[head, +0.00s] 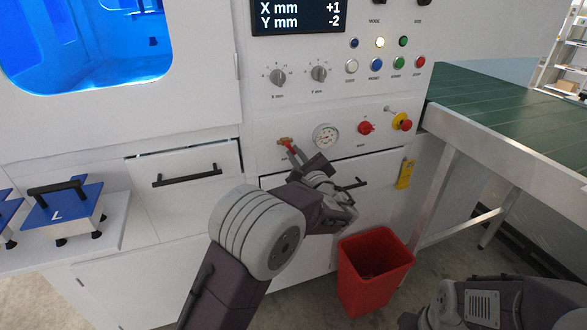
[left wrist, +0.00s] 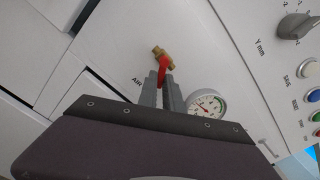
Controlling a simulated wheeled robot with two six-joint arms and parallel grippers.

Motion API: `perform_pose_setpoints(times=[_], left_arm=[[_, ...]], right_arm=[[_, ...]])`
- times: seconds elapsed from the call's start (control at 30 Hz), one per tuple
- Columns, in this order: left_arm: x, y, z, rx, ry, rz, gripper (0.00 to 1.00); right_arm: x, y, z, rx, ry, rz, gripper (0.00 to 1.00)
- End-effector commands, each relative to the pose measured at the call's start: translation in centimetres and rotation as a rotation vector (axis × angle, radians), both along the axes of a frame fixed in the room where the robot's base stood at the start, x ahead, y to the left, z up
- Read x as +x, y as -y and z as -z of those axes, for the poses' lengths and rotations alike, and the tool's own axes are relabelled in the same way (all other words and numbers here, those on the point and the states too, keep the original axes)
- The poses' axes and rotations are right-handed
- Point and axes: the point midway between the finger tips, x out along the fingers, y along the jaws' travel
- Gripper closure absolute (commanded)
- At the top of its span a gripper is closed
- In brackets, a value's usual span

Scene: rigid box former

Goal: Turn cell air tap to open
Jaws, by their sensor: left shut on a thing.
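The air tap has a brass body (head: 284,141) and a red lever (head: 291,149) on the white machine front, left of the round pressure gauge (head: 326,136). The lever points down and slightly right from the body in the head view. My left gripper (head: 295,154) is shut on the lever. In the left wrist view the fingers (left wrist: 160,80) close around the lower part of the red lever (left wrist: 163,72), below the brass body (left wrist: 161,54). The gripped end of the lever is partly hidden by the fingers. My right gripper is out of view; only part of that arm shows at bottom right.
Drawers with black handles (head: 187,175) lie below the panel. A red bin (head: 374,270) stands on the floor. A green conveyor (head: 510,105) is at right.

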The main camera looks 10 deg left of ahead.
Motion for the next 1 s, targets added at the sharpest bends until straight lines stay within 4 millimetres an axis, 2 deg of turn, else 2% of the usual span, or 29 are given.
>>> perform_pose_setpoints(times=[0.03,0.5,0.8,1.0], left_arm=[[0.1,0.1,0.7,-0.037,0.026,0.0,1.0],[0.5,0.8,-0.2,-0.406,0.275,0.001,1.0],[0.6,0.9,-1.0,-0.618,0.416,0.001,1.0],[0.6,1.0,-1.5,-0.72,0.485,0.0,1.0]], right_arm=[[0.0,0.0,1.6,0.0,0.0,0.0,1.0],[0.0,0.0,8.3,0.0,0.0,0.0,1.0],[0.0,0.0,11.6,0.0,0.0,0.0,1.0],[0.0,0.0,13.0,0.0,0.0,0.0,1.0]])
